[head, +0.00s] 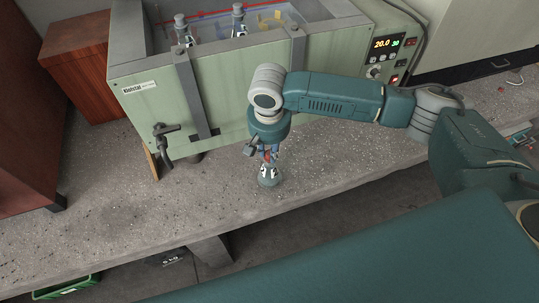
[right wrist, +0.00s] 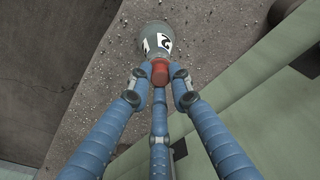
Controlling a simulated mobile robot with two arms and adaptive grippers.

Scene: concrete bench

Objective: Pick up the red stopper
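The red stopper (right wrist: 159,72) is at the mouth of a small grey-green flask (right wrist: 155,40) with a black-and-white label. The flask (head: 269,176) stands upright on the bench near its front edge. My right gripper (head: 267,157) points down over the flask. In the head view the fingers mostly hide the stopper. My left gripper is not in view.
A green water bath (head: 235,95) with clamped glassware stands close behind my right gripper. The concrete bench (head: 110,215) is clear to the left of the flask. A wooden box (head: 78,65) stands at the back left. A green crate (head: 70,288) is below the bench.

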